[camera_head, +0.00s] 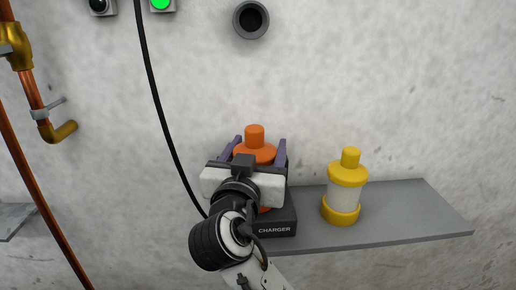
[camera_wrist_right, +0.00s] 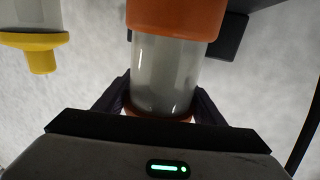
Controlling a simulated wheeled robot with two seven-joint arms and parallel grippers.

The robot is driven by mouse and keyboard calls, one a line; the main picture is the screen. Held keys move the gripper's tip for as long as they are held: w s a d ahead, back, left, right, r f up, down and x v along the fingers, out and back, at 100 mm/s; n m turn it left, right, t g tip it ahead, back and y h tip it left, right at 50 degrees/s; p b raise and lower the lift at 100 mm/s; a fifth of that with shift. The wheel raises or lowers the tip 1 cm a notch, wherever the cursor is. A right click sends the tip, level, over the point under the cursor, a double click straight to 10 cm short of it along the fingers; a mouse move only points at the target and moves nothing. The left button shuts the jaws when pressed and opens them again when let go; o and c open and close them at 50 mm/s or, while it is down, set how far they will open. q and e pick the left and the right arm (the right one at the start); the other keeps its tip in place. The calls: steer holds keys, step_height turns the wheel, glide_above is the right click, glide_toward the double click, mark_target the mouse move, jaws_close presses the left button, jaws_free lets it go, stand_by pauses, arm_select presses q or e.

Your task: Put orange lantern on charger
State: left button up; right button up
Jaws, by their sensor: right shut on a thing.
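The orange lantern (camera_head: 254,153) stands upright at the black charger (camera_head: 277,229), its lower part mostly hidden behind my right gripper (camera_head: 257,148). That gripper is shut on it, with a purple-grey finger on each side. In the right wrist view, the lantern's clear body (camera_wrist_right: 165,72) and one orange end (camera_wrist_right: 175,17) lie between the fingers (camera_wrist_right: 160,100). The charger sits at the left end of the grey shelf, labelled CHARGER. I cannot tell whether the lantern's base touches it. My left gripper is not in view.
A yellow lantern (camera_head: 341,207) stands on the grey shelf (camera_head: 410,215), right of the charger. It also shows in the right wrist view (camera_wrist_right: 38,43). A black cable (camera_head: 160,110) hangs left of the gripper. Copper pipes (camera_head: 33,95) run down the far left wall.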

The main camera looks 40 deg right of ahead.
steer(key=shift+r, duration=0.1)
steer(key=o, duration=0.9)
steer(key=shift+f, duration=0.3)
steer(key=o, duration=0.5)
steer(key=shift+c, duration=0.2)
steer(key=shift+r, duration=0.2)
